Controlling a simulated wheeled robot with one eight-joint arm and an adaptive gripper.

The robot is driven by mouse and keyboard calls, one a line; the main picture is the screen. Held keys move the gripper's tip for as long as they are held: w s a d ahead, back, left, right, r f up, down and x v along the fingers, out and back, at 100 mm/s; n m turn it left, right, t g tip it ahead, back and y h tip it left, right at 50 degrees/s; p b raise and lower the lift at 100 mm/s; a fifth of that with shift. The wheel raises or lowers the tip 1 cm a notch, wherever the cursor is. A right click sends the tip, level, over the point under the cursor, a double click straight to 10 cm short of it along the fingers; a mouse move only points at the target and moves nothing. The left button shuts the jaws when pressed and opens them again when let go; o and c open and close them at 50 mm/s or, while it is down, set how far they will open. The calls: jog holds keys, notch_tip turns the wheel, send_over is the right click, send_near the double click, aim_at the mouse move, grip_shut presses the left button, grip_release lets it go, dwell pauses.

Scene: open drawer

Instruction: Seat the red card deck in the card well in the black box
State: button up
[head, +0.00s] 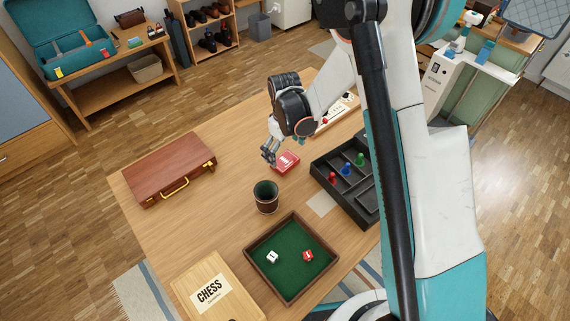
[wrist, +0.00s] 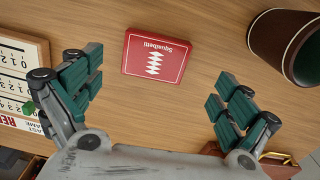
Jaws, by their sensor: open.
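The red card deck (head: 286,162) lies flat on the wooden table, left of the black box. In the wrist view the red card deck (wrist: 156,57) shows its printed top face and sits ahead of my fingers, between their lines. My gripper (head: 270,152) hangs beside the deck at its left; in the wrist view my gripper (wrist: 160,95) is open and empty, fingers wide apart. The black box (head: 345,206) has several compartments, with red, blue and green pawns in some. My arm covers its right part, so I cannot tell which compartment is the card well.
A dice cup (head: 265,197) stands in front of the deck, also in the wrist view (wrist: 291,42). A green dice tray (head: 259,287), a chess box (head: 217,291) and a brown case (head: 170,168) lie on the table. A white scoreboard (head: 342,112) lies behind the black box.

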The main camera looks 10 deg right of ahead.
aim_at(285, 160)
jog(key=f, duration=0.1)
jog(key=f+b, duration=0.1)
jog(key=f, duration=0.1)
jog(key=f+b, duration=0.1)
jog(key=f, duration=0.1)
jog(key=shift+w+d, duration=0.1)
jog(key=shift+w, duration=0.25)
jog(key=shift+c, duration=0.3)
jog(key=c, duration=1.1)
